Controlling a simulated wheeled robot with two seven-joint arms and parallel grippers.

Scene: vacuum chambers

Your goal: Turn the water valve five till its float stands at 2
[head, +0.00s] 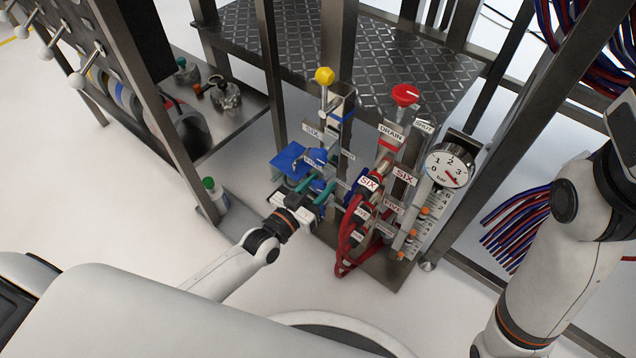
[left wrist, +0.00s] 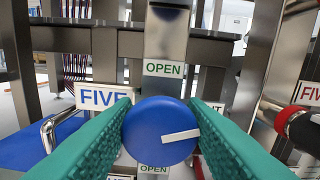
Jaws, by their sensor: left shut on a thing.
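In the left wrist view the water valve five is a round blue knob (left wrist: 150,138) with a white bar mark, beside a blue "FIVE" label (left wrist: 103,97). The bar points right, tilted slightly up. My left gripper (left wrist: 162,130) has its teal fingers on both sides of the knob and is shut on it. In the head view my left gripper (head: 318,190) reaches the blue valve side of the manifold. A float scale (head: 418,222) with several orange floats (head: 424,211) stands to the right; which float belongs to five and its exact reading are too small to tell.
A yellow knob (head: 324,76) and a red drain knob (head: 404,94) stand above the manifold. Red hoses (head: 347,240) hang close right of my left gripper. A round bar gauge (head: 450,166) sits above the scale. Metal posts frame the rack.

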